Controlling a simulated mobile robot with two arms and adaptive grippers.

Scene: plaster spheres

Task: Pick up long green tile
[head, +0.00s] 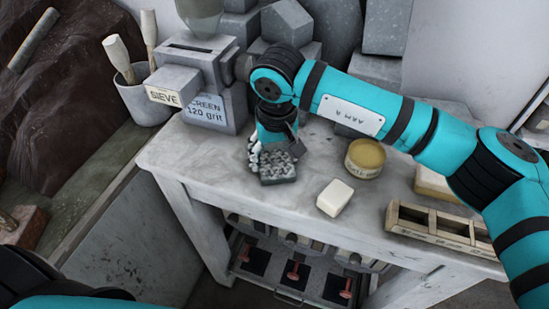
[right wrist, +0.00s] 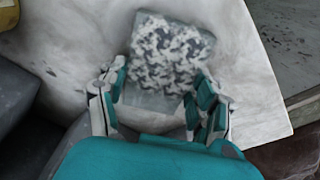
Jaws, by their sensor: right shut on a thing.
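A mottled black-and-white block with grey-green sides (head: 279,176) is at the left front part of the pale worktable (head: 185,150). It also shows in the right wrist view (right wrist: 172,50). No other long green tile stands out, and I cannot tell whether this block is that tile. My right gripper (head: 270,160) points down at the block and is shut on it, with fingers on both sides in the right wrist view (right wrist: 158,88). I cannot tell whether the block is clear of the tabletop. My left gripper is out of view.
A cream block (head: 335,198), a round tin (head: 365,158) and a wooden compartment tray (head: 437,222) stand to the right. A grey sieve machine (head: 215,85) and a pot with tools (head: 140,98) are behind left. The table's front edge is close to the block.

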